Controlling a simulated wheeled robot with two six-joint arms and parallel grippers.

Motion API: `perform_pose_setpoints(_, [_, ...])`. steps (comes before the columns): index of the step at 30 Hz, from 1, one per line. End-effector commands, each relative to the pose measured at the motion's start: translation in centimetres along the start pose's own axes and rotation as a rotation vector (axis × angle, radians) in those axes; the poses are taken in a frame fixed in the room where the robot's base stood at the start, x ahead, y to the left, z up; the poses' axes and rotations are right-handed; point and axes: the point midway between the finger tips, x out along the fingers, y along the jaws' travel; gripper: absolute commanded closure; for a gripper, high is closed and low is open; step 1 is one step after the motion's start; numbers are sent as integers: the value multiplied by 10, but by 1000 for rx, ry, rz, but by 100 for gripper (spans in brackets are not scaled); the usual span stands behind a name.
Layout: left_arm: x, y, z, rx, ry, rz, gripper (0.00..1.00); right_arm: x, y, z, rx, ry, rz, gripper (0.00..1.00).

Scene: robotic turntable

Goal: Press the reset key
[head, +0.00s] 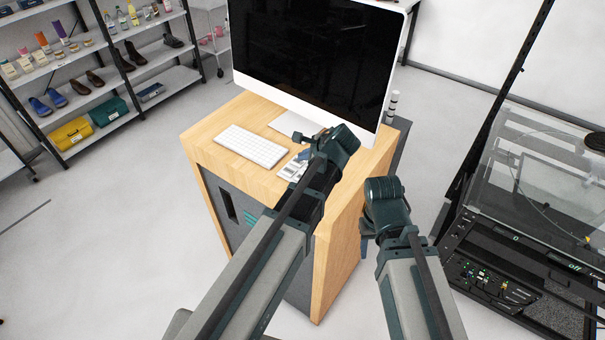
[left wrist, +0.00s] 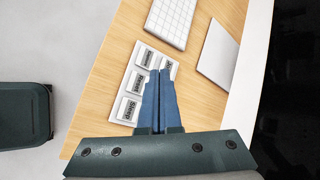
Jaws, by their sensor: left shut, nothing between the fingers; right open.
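A white key panel lies on the wooden desk; its corner shows in the head view (head: 291,168) beside my left gripper (head: 304,155). In the left wrist view the panel has several white labelled keys. The reset key (left wrist: 137,82) sits in the left column, between a key above it and another below (left wrist: 129,108). My left gripper's blue fingers (left wrist: 160,73) are shut and empty. Their tips appear over the panel's right side, to the right of the reset key, partly covering the right-hand keys. I cannot tell their height. My right gripper (head: 363,248) is open beside the desk, mostly hidden.
A white keyboard (head: 252,146) lies left of the panel. A large monitor (head: 310,60) stands behind on its white foot (head: 285,122). A machine with a clear cover (head: 545,180) stands at the right. Shelves (head: 95,95) stand at the back left.

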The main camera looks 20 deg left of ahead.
Motion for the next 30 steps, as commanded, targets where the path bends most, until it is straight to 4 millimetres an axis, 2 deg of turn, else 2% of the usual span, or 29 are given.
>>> perform_pose_setpoints(2, [-2,-10,-2,63,-16,-27,100,-1,0,0,0,0,0,50])
perform_pose_setpoints(6, [-4,-16,-3,112,-30,-48,100,-1,0,0,0,0,0,50])
perform_pose_setpoints(20, [-1,-14,-4,113,-30,-48,100,2,0,0,-1,0,0,50])
perform_pose_setpoints(26, [10,-6,-11,112,-30,-48,100,17,-1,-1,-8,1,1,50])
perform_pose_setpoints(30, [22,3,-18,112,-29,-47,100,33,-3,-2,-16,1,2,50])
